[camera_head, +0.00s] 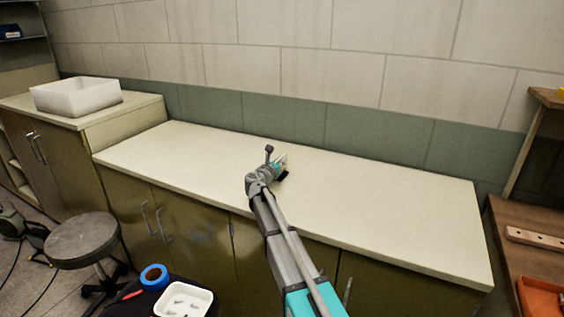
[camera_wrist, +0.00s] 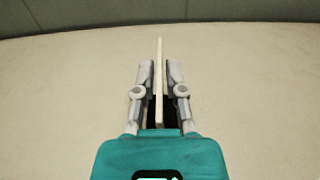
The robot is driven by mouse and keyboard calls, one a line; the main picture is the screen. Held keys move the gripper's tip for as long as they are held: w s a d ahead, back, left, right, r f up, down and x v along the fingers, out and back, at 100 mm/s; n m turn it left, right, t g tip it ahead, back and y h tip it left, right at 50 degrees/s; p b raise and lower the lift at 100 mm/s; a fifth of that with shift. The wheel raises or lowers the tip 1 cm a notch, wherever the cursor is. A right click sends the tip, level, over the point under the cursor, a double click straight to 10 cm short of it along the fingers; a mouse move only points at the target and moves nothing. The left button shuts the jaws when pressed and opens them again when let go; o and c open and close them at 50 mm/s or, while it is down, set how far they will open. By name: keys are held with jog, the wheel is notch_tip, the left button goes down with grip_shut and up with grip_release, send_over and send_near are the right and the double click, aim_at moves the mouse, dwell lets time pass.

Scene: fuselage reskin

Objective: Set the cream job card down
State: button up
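The cream job card (camera_wrist: 160,66) shows edge-on in the wrist view, as a thin upright strip between my two fingers. My gripper (camera_wrist: 160,75) is shut on it, with a finger pad against each side. In the head view my gripper (camera_head: 283,168) is over the middle of the long cream counter (camera_head: 380,207). The card (camera_head: 284,158) shows there only as a small pale piece beside the gripper. I cannot tell whether the card's lower edge touches the counter.
The counter is bare around my gripper. A white bin (camera_head: 76,98) stands on the cabinet at left. A round stool (camera_head: 82,238), a white tray (camera_head: 184,300) and a blue tape roll (camera_head: 154,277) are in front. A wooden bench (camera_head: 530,220) with an orange tray (camera_head: 541,297) is at right.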

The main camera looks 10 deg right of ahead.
jog(key=shift+o, duration=1.1)
jog(key=shift+r, duration=0.15)
jog(key=shift+s, duration=0.1)
jog(key=v, duration=1.2)
jog(key=shift+o, duration=0.2)
